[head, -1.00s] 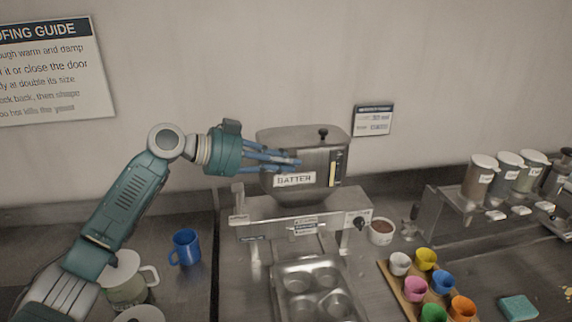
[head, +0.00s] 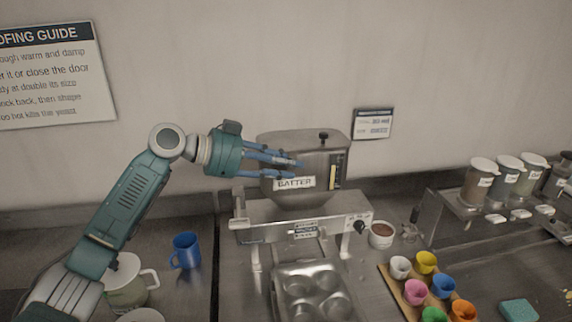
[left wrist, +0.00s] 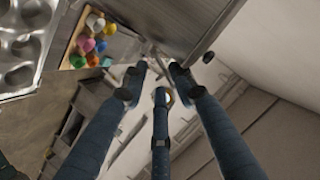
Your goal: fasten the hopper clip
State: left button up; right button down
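The metal hopper (head: 300,150) with a "BATTER" label (head: 294,183) and a black-knobbed lid stands on a steel depositor (head: 270,228) at the centre of the head view. My left gripper (head: 298,169) is level with its front face, above the label. Its fingers are spread and nothing is seen held. In the left wrist view the fingertips (left wrist: 160,80) are apart beside the hopper's grey wall (left wrist: 185,25). A thin metal piece (left wrist: 154,58) shows near the tips; I cannot tell if it is the clip. My right gripper is not in view.
A muffin tin (head: 305,278) sits below the depositor. A bowl of brown filling (head: 381,235) and a wooden board with several coloured cups (head: 394,284) are right of it. A blue mug (head: 186,249) stands left. Several lidded canisters (head: 480,180) stand far right.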

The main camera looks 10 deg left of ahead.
pick_arm(q)
jog(key=v, duration=0.8)
jog(key=shift+c, duration=0.5)
